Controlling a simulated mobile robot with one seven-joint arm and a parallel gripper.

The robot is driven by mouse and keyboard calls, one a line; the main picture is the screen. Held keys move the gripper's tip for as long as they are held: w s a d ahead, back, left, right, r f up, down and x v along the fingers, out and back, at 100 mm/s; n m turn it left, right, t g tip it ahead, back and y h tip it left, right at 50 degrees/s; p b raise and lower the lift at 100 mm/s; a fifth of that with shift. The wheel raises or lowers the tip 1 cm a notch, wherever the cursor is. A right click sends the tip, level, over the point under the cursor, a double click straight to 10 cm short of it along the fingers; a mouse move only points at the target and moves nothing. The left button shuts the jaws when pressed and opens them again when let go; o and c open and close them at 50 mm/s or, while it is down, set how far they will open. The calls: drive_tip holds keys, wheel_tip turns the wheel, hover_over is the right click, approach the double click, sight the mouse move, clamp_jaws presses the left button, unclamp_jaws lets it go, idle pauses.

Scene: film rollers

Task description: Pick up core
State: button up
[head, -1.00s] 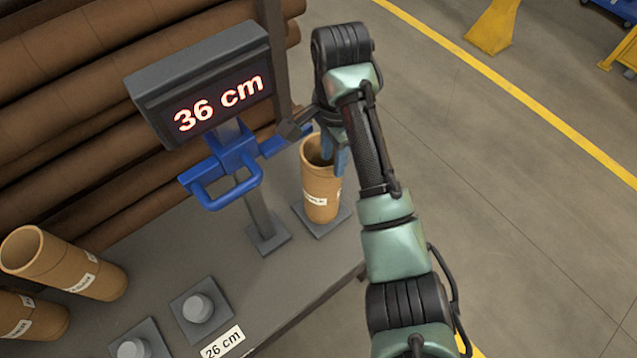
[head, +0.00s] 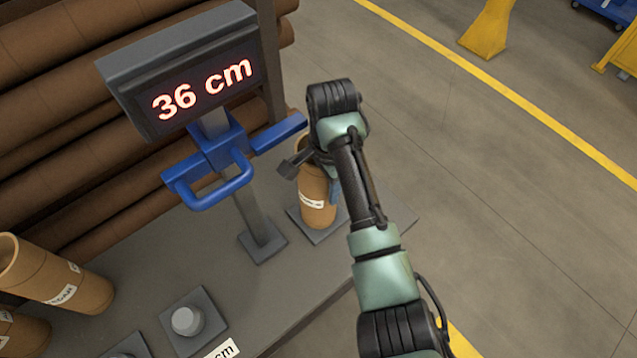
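A brown cardboard core (head: 318,198) with a white label stands upright on a dark square plate (head: 328,232) on the grey table. A bluish finger shows along the core's right side.
A gauge with a "36 cm" display (head: 185,80) and blue sliding handle (head: 210,180) stands left of my gripper. A plate with a round peg (head: 187,320) is at the front. Large brown rolls (head: 70,130) fill the back left. Open floor lies right.

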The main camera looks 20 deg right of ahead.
clamp_jaws()
drive_tip(key=shift+r, duration=0.1)
idle(1.2)
